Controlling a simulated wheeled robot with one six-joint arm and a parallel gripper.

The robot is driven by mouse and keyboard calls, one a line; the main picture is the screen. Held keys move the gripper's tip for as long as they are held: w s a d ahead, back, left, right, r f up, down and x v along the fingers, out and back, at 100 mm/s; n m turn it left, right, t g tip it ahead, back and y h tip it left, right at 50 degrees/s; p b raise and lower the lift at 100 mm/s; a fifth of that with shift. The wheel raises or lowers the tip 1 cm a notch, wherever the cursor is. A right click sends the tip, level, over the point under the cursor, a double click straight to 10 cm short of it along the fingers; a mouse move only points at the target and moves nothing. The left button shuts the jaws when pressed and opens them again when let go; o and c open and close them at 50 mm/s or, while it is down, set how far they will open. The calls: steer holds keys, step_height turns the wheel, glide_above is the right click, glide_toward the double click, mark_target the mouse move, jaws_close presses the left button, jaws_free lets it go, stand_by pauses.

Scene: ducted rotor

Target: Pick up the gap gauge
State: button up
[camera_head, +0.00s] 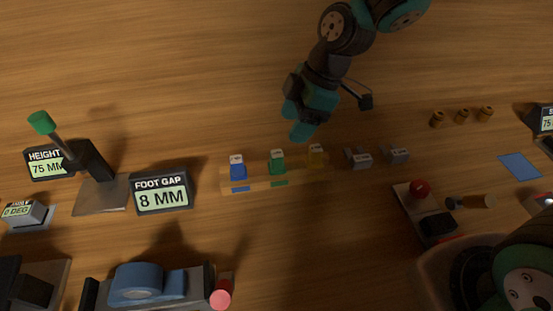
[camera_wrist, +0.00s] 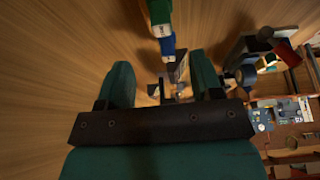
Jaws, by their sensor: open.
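Three small upright blocks with pale labelled tops stand in a row on a light strip in the head view: a blue block (camera_head: 237,168), a green block (camera_head: 277,163) and a yellow block (camera_head: 317,155). I cannot tell which of them, if any, is the gap gauge. A display reading "FOOT GAP 8 MM" (camera_head: 162,194) stands to their left. My gripper (camera_head: 300,134) is apart from the blocks, just behind the green and yellow ones. In the wrist view my open gripper (camera_wrist: 162,76) has nothing between its fingers; the blue block (camera_wrist: 158,12) and green block (camera_wrist: 167,44) show beyond them.
Two grey blocks (camera_head: 378,157) stand right of the row. A "HEIGHT 75 MM" display (camera_head: 48,162) and a green-knobbed lever (camera_head: 42,122) are at left. A blue clamp-like part (camera_head: 138,284) is at front. A red-knobbed fixture (camera_head: 420,188) is at right. The back left table is clear.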

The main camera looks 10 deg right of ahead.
mark_target(279, 152)
steer(key=p+x, duration=0.2)
steer(key=x, duration=0.8)
steer(key=shift+s, duration=0.15)
steer(key=shift+r, duration=0.1)
steer(key=c, duration=1)
